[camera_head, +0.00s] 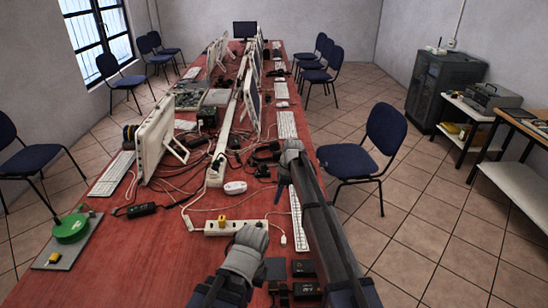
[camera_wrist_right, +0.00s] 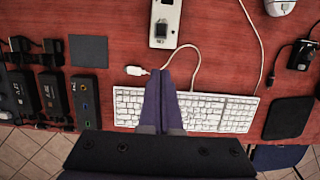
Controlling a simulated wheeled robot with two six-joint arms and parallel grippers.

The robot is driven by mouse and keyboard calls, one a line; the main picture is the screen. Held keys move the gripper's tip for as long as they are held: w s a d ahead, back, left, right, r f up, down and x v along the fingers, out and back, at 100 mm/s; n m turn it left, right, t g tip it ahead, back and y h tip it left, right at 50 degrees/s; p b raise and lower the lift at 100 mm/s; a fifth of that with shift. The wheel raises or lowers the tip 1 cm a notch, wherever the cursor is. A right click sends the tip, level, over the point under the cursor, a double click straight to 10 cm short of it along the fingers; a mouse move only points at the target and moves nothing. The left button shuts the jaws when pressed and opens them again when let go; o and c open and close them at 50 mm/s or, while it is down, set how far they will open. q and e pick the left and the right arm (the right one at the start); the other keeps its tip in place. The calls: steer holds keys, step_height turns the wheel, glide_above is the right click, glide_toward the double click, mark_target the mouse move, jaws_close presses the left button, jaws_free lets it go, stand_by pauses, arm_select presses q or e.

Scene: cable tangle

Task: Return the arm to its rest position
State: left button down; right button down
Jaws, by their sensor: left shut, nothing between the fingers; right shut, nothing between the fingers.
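My right arm (camera_head: 328,228) reaches from the lower right over the red table. Its gripper (camera_head: 291,147) is above the right part of the table. In the right wrist view the fingers of this gripper (camera_wrist_right: 165,78) are together and empty, above a white keyboard (camera_wrist_right: 205,112) and partly covering it. My left gripper (camera_head: 252,232) is low in the head view, just below a white power strip (camera_head: 235,227), and looks shut. Its fingertips are small and hard to make out there. Whether either gripper touches the things below it cannot be told.
A white USB plug (camera_wrist_right: 137,70) on a cable lies near the right fingers. Black adapters (camera_wrist_right: 55,98) stand to the left. A green reel (camera_head: 71,228) is at the table's left. Monitors (camera_head: 155,138) and loose cables fill the middle. A blue chair (camera_head: 365,155) stands right of the table.

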steer(key=s+d+n+h, duration=0.1)
steer(key=s+n+h, duration=0.1)
steer(key=s+n, duration=0.9)
steer(key=s+d+n+h, duration=0.1)
steer(key=s+n, duration=0.9)
steer(key=s, duration=1.7)
steer(key=shift+d+f+n+h, duration=0.2)
steer(key=shift+d+n+h, duration=0.2)
